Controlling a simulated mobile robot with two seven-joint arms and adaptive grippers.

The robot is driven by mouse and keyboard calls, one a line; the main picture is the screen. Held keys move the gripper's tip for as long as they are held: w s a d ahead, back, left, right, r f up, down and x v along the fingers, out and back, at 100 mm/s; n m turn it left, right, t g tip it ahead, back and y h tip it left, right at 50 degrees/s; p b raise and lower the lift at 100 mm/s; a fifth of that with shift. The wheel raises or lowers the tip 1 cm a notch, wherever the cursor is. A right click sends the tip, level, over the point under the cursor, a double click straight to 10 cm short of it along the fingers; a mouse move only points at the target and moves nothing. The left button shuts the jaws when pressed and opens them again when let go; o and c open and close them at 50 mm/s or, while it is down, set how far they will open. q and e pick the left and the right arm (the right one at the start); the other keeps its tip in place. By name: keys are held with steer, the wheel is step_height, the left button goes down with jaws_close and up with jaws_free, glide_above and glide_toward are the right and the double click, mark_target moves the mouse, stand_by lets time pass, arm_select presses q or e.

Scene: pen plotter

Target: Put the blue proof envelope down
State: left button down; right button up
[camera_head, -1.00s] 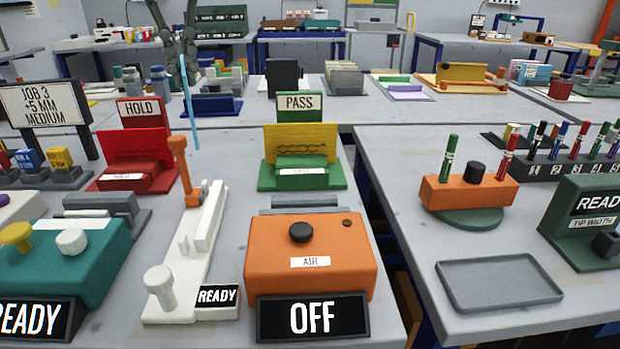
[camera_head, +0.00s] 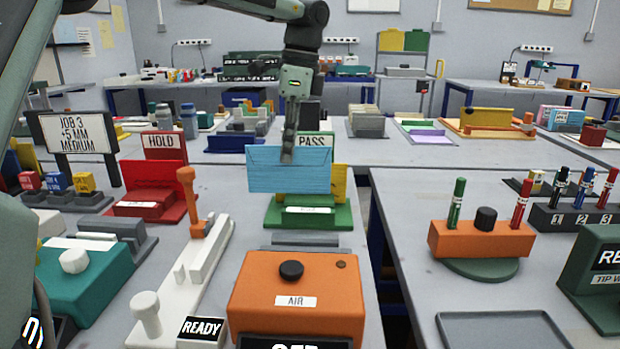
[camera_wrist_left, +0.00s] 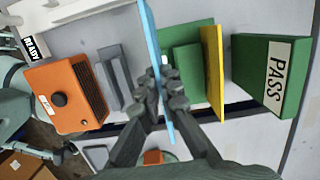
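The blue proof envelope (camera_head: 285,176) hangs upright with its broad side facing the head camera. My left gripper (camera_head: 289,153) is shut on its upper edge from above. In the left wrist view the envelope (camera_wrist_left: 150,40) is edge-on between the fingertips (camera_wrist_left: 166,88). It is in front of the yellow envelope (camera_head: 339,186) standing in the green PASS stand (camera_head: 330,217). In the wrist view a gap shows between the blue and yellow (camera_wrist_left: 212,70) envelopes. Whether the blue envelope's lower edge touches the stand is unclear. My right gripper is not in view.
The red HOLD stand (camera_head: 155,200) is to the left. The orange AIR box (camera_head: 297,310) is in front of the PASS stand. A white device with an orange lever (camera_head: 188,205) stands between. A pen holder (camera_head: 480,240) is on the right table.

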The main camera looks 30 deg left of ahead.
mark_target(309, 177)
arm_select(q)
steer(key=w+d+f, duration=0.2)
steer(key=w, duration=0.1)
steer(key=shift+w+d+f, duration=0.15)
steer(key=shift+w+f, duration=0.15)
step_height(309, 177, down, 4)
steer(key=shift+r+p, duration=0.1)
steer(key=shift+p, duration=0.3)
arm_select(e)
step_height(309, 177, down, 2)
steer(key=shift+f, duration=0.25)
